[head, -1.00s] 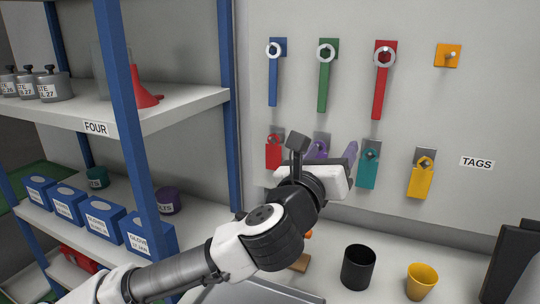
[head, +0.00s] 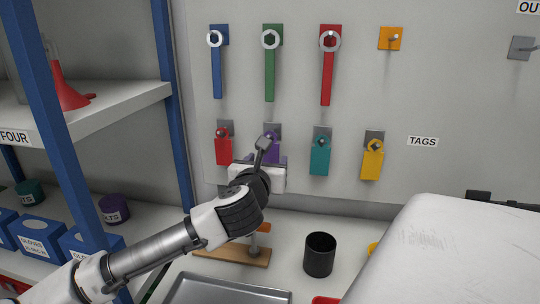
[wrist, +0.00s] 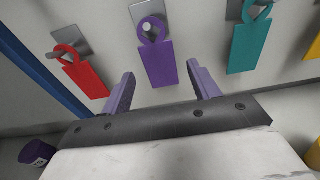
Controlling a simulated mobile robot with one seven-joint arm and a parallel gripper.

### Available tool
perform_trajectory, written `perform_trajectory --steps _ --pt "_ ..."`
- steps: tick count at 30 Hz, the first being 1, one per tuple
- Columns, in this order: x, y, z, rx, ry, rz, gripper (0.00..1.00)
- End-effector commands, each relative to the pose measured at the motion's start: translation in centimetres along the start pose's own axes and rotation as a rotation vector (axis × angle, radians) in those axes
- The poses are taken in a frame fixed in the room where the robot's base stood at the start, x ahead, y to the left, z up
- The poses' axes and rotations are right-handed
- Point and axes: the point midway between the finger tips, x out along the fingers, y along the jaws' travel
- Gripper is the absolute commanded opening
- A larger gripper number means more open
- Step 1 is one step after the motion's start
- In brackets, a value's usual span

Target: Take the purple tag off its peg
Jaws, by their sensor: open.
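The purple tag (wrist: 158,62) hangs by its ring from a peg on a grey plate in the wrist view. In the head view the purple tag (head: 272,147) is mostly hidden behind my arm's end. My gripper (wrist: 160,82) is open, its two purple fingers apart on either side of the tag's lower part. The tag shows between the fingers, and neither finger appears to touch it. How far the fingertips are from it in depth is hard to tell.
The red tag (head: 223,150) hangs left, the teal tag (head: 320,158) and yellow tag (head: 372,160) right. Blue, green and red long-handled tools hang above. A black cup (head: 319,256), a wooden stand (head: 230,254) and a metal tray (head: 225,290) are below. The shelf post (head: 172,100) stands left.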

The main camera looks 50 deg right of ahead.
Motion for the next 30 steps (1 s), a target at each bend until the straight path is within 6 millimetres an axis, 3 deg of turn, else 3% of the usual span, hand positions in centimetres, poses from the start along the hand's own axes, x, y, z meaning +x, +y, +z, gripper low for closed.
perform_trajectory --steps 7,19,30 --pt "2.3 0.0 0.0 -0.001 0.001 0.001 0.61" --pt "2.8 0.0 0.0 -0.001 0.000 -0.001 0.61" --pt "2.8 0.0 0.0 -0.001 0.000 0.000 0.37"
